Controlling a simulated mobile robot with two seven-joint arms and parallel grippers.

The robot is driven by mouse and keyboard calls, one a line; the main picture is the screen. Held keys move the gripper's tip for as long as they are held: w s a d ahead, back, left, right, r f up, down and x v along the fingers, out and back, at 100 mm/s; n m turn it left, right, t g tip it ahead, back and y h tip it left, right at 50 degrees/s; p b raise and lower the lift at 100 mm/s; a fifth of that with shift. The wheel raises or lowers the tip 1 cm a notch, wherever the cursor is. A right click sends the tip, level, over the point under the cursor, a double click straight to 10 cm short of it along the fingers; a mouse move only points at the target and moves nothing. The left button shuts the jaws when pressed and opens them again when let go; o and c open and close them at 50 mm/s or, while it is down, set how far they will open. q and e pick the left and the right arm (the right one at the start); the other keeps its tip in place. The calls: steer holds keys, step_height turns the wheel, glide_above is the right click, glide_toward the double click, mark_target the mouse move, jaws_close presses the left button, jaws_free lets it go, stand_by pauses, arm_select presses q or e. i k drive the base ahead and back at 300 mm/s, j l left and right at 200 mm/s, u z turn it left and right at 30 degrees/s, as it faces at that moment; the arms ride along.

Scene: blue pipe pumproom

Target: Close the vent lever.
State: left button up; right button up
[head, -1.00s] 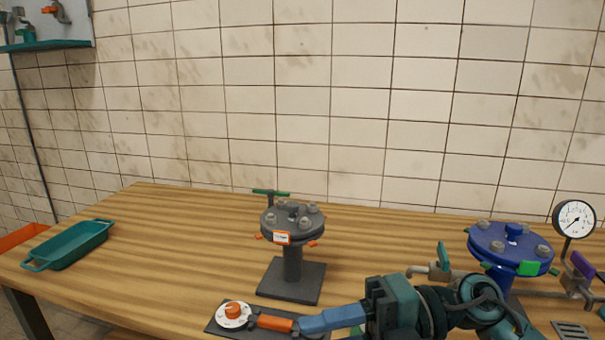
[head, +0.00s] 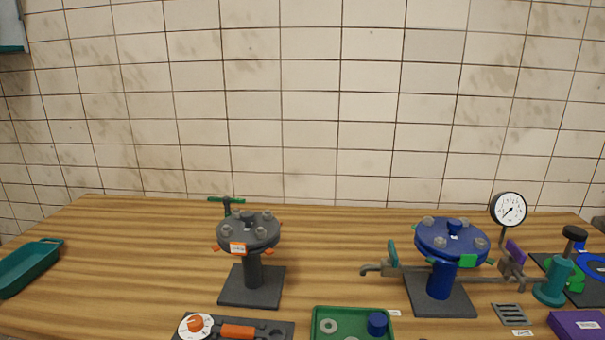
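The blue flanged vessel (head: 452,240) stands on a dark base plate at right. A pipe with a down-turned spout leaves its left side and carries a small valve with a teal lever (head: 393,252) standing roughly upright, across the pipe. On its right side, below the gauge, a valve carries a tilted purple lever (head: 515,251). I cannot read a label that tells which lever is the vent. Neither of my grippers is in view, and nothing touches either lever.
A grey flanged vessel (head: 249,232) stands left of centre. A dial plate (head: 196,325) and a green tray (head: 345,311) lie at the front edge. A pressure gauge (head: 509,208), a floor grate (head: 508,314), a teal pump-like tool (head: 553,281) and a purple box (head: 577,323) are at right. Wood between the vessels is clear.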

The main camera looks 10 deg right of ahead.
mark_target(516, 255)
steer(key=z, duration=0.5)
steer(key=l+z, duration=0.15)
steer(key=z, duration=0.8)
steer(key=i+l, duration=0.1)
steer(key=l, duration=0.4)
steer(key=i+l, duration=0.1)
steer(key=l, duration=0.4)
steer(key=l+u, duration=0.15)
steer(key=u, duration=0.2)
steer(key=l+u, duration=0.2)
steer(key=u, duration=0.15)
steer(key=l+u, duration=0.15)
steer(key=u, duration=0.2)
